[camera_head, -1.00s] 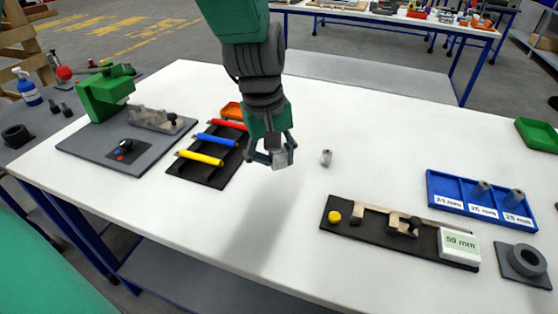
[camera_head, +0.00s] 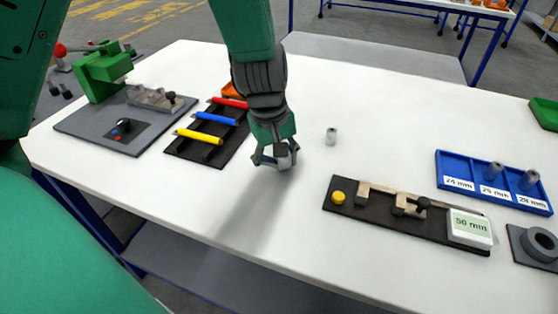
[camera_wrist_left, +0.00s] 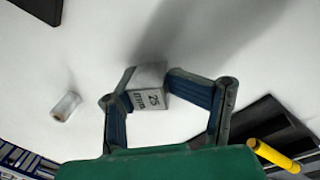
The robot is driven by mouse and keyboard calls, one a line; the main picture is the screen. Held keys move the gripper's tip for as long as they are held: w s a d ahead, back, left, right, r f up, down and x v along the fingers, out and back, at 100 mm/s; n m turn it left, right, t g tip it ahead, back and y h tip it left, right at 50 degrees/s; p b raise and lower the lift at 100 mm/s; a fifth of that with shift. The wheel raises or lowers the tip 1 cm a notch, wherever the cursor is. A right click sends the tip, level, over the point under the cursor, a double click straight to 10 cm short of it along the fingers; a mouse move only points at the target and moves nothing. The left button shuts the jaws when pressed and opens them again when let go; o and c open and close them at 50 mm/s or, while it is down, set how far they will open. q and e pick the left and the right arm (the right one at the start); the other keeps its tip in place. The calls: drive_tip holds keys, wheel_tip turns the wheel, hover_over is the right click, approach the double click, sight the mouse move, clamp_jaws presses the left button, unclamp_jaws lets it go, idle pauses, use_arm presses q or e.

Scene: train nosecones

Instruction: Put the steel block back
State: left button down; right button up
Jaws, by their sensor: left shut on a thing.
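My left gripper (camera_head: 275,158) is shut on a small grey steel block (camera_head: 283,157). In the left wrist view the block (camera_wrist_left: 147,88) sits between the fingertips, with "25" and smaller lettering on one face. The block is held over the white table (camera_head: 240,210), right of the coloured rods. Its exact height is hard to tell. A small grey cylinder (camera_head: 331,136) stands alone on the table to the right of the gripper, apart from it; it also shows in the left wrist view (camera_wrist_left: 66,106). My right gripper is not in view.
A black gauge board (camera_head: 365,212) with a yellow button and "50 mm" display (camera_head: 469,228) lies front right. Behind it is a blue labelled tray (camera_head: 452,170) holding two cylinders. A black rack (camera_head: 207,157) with coloured rods and a grey fixture plate (camera_head: 85,129) lie left.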

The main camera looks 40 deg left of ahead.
use_arm(q)
drive_tip(key=shift+d+r, duration=0.15)
drive_tip(key=shift+d, duration=0.15)
drive_tip(key=shift+a+f, duration=0.45)
drive_tip(key=shift+f, duration=0.25)
drive_tip(key=c, duration=0.7)
unclamp_jaws()
drive_tip(key=shift+c, duration=0.2)
drive_tip(key=shift+d+r, duration=0.15)
drive_tip(key=shift+d, duration=0.2)
drive_tip(key=shift+r, duration=0.2)
wheel_tip(320, 180, up, 13)
drive_tip(key=s+a+p, duration=0.1)
drive_tip(key=p, duration=0.2)
drive_tip(key=shift+s+f, duration=0.2)
drive_tip(key=shift+s, duration=0.05)
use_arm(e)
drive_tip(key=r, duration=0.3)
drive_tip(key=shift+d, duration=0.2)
use_arm(q)
drive_tip(key=shift+a, duration=0.15)
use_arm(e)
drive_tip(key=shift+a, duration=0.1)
